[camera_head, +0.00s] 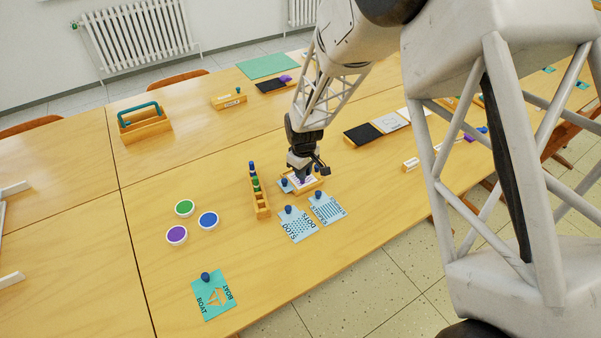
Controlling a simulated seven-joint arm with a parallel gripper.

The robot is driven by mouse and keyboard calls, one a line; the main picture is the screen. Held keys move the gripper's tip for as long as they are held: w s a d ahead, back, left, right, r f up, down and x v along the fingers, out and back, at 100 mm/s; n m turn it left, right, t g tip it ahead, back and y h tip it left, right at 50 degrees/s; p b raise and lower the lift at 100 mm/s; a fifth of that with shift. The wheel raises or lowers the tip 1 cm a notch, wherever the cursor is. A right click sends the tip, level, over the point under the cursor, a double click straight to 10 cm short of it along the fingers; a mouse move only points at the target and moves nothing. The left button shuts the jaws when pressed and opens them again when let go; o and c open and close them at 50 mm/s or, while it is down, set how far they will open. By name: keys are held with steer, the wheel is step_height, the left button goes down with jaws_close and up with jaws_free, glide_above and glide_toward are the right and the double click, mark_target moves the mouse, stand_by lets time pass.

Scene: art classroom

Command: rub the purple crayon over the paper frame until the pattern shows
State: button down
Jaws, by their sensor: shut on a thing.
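The paper frame (315,188), a small wooden frame with white paper, lies on the table right under my gripper. Purple marks show on its paper, but the gripper covers part of it and I cannot make out a pattern. My gripper (302,171) points down over the frame, shut on what appears to be the purple crayon. The crayon is mostly hidden by the fingers, and I cannot tell whether its tip touches the paper.
A wooden rack (262,205) with blue and green pieces stands left of the frame. Light-blue knobbed plates, dots (297,225) and stripes (326,208), lie in front. Green (184,207), blue (208,220) and purple (176,234) pots stand left. The table's front edge is close.

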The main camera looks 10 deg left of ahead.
steer(key=shift+w+d+r, duration=0.15)
steer(key=shift+w+d, duration=0.1)
steer(key=shift+r, duration=3.8)
